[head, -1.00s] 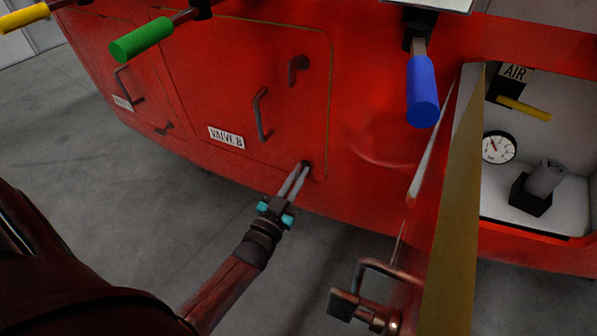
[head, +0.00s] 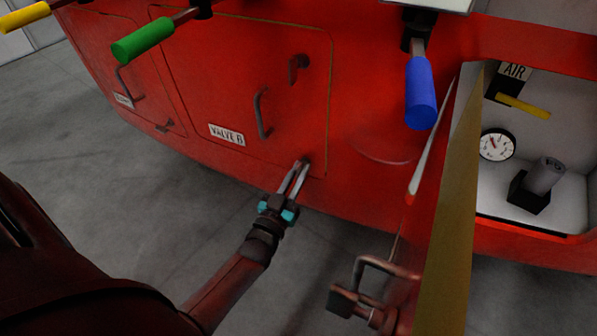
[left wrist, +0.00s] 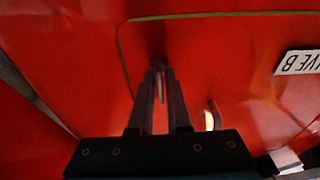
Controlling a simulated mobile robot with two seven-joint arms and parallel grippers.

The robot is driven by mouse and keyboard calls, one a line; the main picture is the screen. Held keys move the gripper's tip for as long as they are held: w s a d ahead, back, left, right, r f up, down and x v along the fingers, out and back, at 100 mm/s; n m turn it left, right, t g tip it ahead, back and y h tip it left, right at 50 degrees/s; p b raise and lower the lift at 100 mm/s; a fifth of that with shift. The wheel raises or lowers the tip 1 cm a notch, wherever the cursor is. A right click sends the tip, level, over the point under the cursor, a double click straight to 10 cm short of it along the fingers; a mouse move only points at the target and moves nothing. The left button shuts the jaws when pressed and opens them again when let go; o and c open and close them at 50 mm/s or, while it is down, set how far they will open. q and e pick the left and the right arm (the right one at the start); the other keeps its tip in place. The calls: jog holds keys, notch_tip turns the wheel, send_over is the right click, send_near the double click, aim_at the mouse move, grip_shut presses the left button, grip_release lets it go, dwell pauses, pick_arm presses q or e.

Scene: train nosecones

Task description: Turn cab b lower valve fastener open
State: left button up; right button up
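The Valve B panel (head: 215,90) is a red cover on the train nose, flush with the body around it. Its lower fastener (head: 307,161) is a small dark latch at the bottom right corner, mostly hidden by my fingertips. My left gripper (head: 301,168) reaches it from below, its two fingers close together around it. In the left wrist view, my fingertips (left wrist: 160,72) close in on the fastener (left wrist: 161,86), with its small lever between them. The upper fastener (head: 298,67) is near the panel's top right. My right gripper is out of view.
A curved handle (head: 261,112) stands out from the panel. Green (head: 140,45) and blue (head: 421,92) grips hang above. An open door (head: 450,210), seen edge-on, juts toward me at right, beside a compartment with a gauge (head: 496,145). Grey floor lies below.

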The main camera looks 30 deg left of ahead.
pick_arm(q)
jog(key=o, duration=0.3)
jog(key=shift+s, duration=0.45)
jog(key=p+v, duration=0.2)
jog(key=v, duration=1.2)
jog(key=shift+s+d+p, duration=0.1)
jog(key=shift+s+p, duration=0.1)
jog(key=shift+p, duration=0.1)
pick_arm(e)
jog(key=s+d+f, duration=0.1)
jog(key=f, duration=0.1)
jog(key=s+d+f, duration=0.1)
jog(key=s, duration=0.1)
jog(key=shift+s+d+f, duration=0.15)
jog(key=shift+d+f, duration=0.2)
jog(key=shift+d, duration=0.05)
pick_arm(q)
jog(key=shift+f, duration=0.1)
